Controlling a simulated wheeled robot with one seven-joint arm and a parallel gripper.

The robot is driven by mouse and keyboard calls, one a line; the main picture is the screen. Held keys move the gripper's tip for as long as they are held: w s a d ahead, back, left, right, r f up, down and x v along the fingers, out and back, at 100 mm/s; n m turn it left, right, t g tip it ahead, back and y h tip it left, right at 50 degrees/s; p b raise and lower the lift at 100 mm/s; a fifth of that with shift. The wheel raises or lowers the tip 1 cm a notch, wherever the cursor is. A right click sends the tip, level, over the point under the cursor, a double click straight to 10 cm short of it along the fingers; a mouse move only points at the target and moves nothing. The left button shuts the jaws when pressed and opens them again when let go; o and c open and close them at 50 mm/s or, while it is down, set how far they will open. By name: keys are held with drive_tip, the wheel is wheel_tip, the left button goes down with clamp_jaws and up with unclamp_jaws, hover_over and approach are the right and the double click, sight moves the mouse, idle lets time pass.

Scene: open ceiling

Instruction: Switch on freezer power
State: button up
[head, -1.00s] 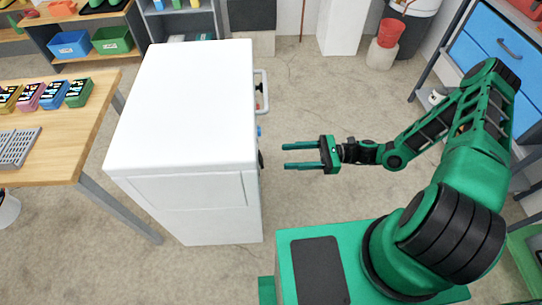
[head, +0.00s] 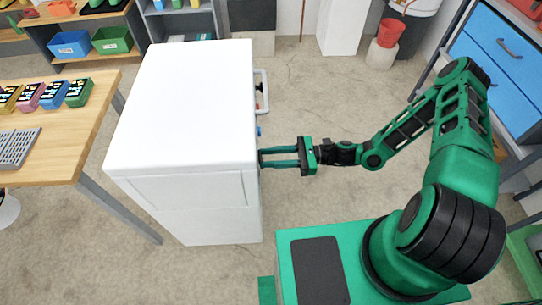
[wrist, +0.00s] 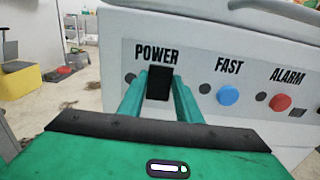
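The white freezer (head: 185,100) stands left of my arm, its control panel facing right. In the wrist view, the panel (wrist: 195,65) reads POWER, FAST and ALARM. The black, upright power switch (wrist: 160,83) sits under POWER, with a dark round spot to its left. My gripper (head: 263,157) has its green fingers on the left and right sides of the switch, with no clear gap to it. It appears shut on the switch. In the head view, the freezer's edge mostly hides the switch and the panel's front.
A blue button (wrist: 228,95) and a red button (wrist: 280,102) sit right of the switch. A handle (head: 263,92) sticks out from the freezer front. A wooden table (head: 65,135) stands on the left. The floor between freezer and base is clear.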

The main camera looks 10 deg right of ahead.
drive_tip(key=shift+c, duration=1)
drive_tip(key=shift+w, duration=0.1)
drive_tip(key=shift+f, duration=0.1)
drive_tip(key=shift+w+d+f+y, duration=0.1)
drive_tip(key=shift+f+y, duration=0.2)
drive_tip(key=shift+y, duration=0.7)
drive_tip(key=shift+f+y, duration=0.25)
drive_tip(key=shift+y, duration=0.75)
drive_tip(key=o, duration=1)
drive_tip(key=shift+o, duration=0.2)
drive_tip(key=v, duration=1.1)
